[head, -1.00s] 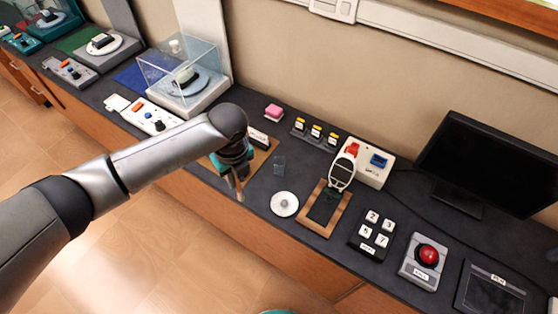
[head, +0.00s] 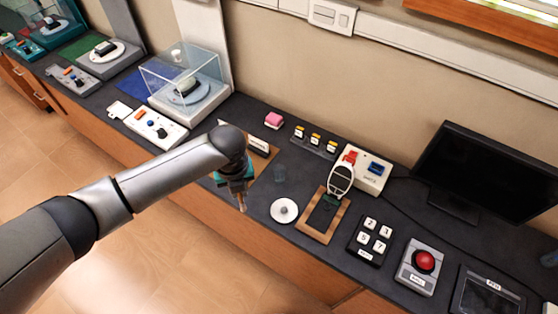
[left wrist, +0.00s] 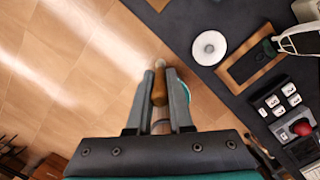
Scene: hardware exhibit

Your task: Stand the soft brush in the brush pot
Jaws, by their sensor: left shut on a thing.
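My left gripper (head: 238,188) is shut on a slim wooden-handled thing, which looks like the soft brush. Its brown handle (left wrist: 159,90) shows between the two fingertips in the left wrist view, with a paler end beyond them. In the head view the brush (head: 242,204) points down below the fingers, near the counter's front edge; its bristles cannot be made out. My right gripper is not in view.
A white disc with a knob (head: 284,210) lies right of the gripper, beside a wood-framed dark pad (head: 323,214) with a white-rimmed magnifier-like piece (head: 340,180). A wooden board with a label (head: 260,146) lies behind the gripper. A clear case (head: 184,82) stands further left.

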